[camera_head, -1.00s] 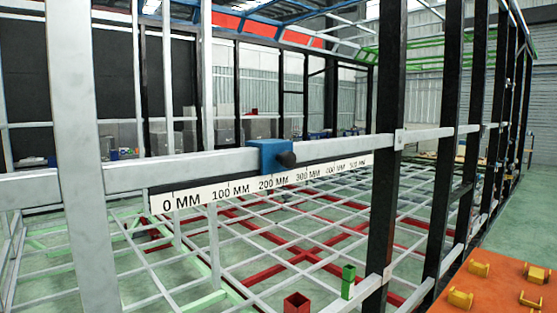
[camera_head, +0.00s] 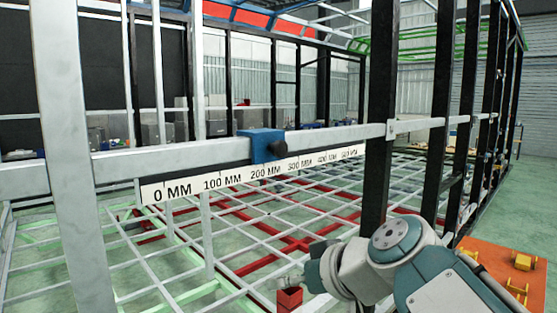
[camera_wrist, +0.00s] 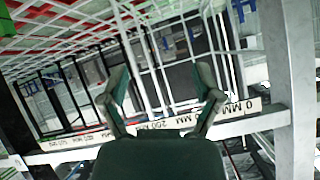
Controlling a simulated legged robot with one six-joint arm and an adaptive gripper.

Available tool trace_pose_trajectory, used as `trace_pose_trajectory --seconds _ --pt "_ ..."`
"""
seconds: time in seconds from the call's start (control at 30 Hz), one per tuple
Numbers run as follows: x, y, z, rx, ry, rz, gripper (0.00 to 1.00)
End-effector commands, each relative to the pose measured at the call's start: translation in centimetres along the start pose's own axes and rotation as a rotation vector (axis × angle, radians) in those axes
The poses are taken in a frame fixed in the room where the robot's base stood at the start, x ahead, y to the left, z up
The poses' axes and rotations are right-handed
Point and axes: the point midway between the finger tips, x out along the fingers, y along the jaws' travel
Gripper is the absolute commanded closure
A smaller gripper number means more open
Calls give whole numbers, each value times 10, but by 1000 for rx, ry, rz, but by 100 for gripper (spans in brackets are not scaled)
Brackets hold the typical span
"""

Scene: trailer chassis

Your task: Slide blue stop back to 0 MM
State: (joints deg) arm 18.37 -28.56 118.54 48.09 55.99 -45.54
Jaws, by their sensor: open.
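The blue stop (camera_head: 258,145) sits on the grey horizontal rail (camera_head: 190,157) in the head view, above the 200 MM label, with a black knob on its front. The white scale strip (camera_head: 215,181) runs below it, with 0 MM at its left end. In the wrist view, my gripper (camera_wrist: 163,92) is open, its two fingers spread apart with nothing visible between them. The scale strip (camera_wrist: 235,110) crosses behind the fingers, 0 MM to the right. I cannot make out the stop in the wrist view; my gripper's body hides part of the rail.
A grey upright post (camera_head: 75,160) stands left of the scale and a black post (camera_head: 379,130) right of it. A grid of bars lies below. A red square tube (camera_head: 289,297) is near my arm. An orange plate (camera_head: 515,270) with yellow brackets lies at lower right.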

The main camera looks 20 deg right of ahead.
Motion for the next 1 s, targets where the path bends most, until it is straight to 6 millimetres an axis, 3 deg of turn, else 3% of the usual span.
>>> trace_pose_trajectory --seconds 0.03,0.2,0.33,0.43,0.57,1.0 --pt "-7 6 -27 -22 73 -18 18" --pt "-40 23 -109 -147 337 -59 18" --pt "-67 35 -153 -235 499 -53 18" --pt "-80 40 -170 -273 568 -46 18" --pt "-82 40 -178 -290 593 -45 18" --pt "-21 30 -215 -287 588 -49 18"
